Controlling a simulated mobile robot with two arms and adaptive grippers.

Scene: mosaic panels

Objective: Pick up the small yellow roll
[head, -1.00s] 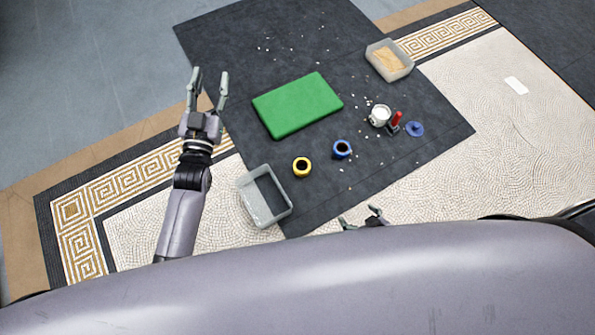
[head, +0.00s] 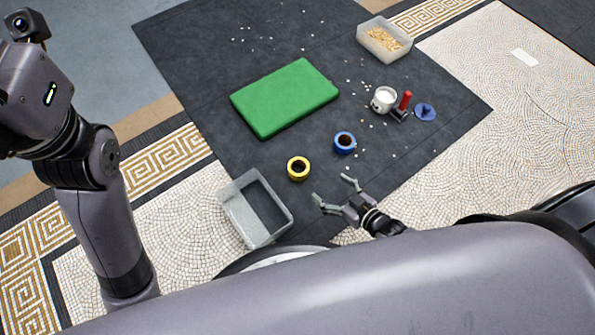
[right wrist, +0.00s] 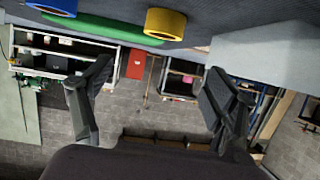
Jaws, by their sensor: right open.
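The small yellow roll (head: 298,168) sits on the dark mat, between the grey bin and the blue roll (head: 344,142). It also shows at the top of the right wrist view (right wrist: 166,22). My right gripper (head: 332,187) is open and empty, its fingers spread, a short way to the lower right of the yellow roll and apart from it. In the right wrist view the roll lies beyond the gap between the fingers (right wrist: 160,70). My left arm stands at the left of the head view; its gripper is out of view.
A grey open bin (head: 231,223) stands left of the yellow roll. A green slab (head: 284,97) lies behind the rolls. White chips dot the mat.

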